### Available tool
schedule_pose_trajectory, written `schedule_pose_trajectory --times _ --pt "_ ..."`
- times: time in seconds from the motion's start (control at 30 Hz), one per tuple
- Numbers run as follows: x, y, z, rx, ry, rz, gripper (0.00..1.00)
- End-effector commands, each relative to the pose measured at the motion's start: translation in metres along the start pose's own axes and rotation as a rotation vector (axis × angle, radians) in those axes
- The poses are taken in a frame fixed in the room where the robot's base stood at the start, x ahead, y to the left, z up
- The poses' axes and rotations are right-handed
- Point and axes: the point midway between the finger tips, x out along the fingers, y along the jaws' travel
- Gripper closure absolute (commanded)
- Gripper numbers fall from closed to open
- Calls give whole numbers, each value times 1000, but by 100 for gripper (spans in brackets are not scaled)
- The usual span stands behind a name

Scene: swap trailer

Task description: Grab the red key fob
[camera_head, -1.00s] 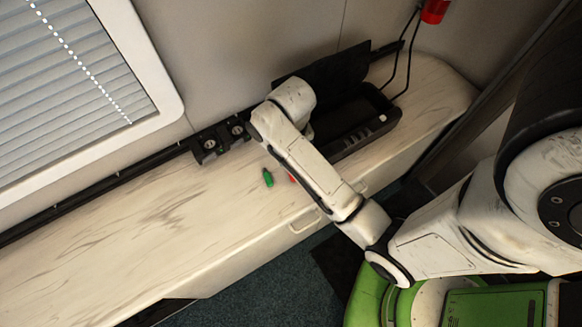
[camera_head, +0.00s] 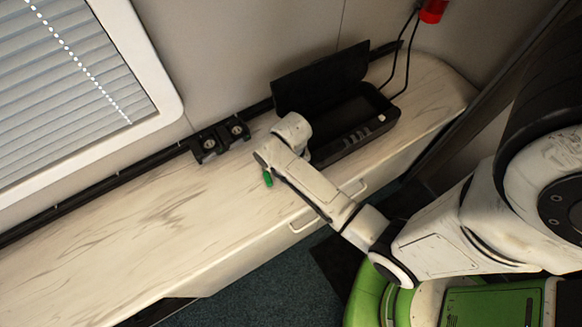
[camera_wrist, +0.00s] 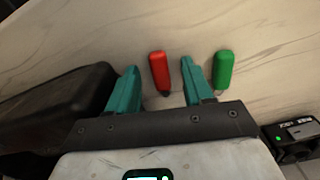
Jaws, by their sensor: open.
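The red key fob (camera_wrist: 159,68) lies on the pale marbled counter in the wrist view. My gripper (camera_wrist: 157,76) is open, and the fob shows between its two teal fingers, touching neither as far as I can see. The fob's dark lower end is close to the gripper's body. In the head view my arm hides the red fob and my fingers. A green key fob (camera_wrist: 224,70) lies just right of the right finger in the wrist view. It also shows in the head view (camera_head: 267,179), beside my arm.
An open black case (camera_head: 345,128) with its lid raised stands behind my arm on the counter (camera_head: 150,228). A black two-socket block (camera_head: 220,139) sits along the wall. The counter's left part is clear. A red object (camera_head: 433,10) hangs on the wall.

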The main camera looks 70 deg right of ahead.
Motion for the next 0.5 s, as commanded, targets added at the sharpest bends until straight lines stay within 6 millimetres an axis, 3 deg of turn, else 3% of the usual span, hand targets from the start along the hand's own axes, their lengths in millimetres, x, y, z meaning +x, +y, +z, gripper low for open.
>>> schedule_pose_trajectory --times 0.2,0.5 --pt "0 0 0 0 1 0 50" --pt "0 0 0 0 1 0 79"
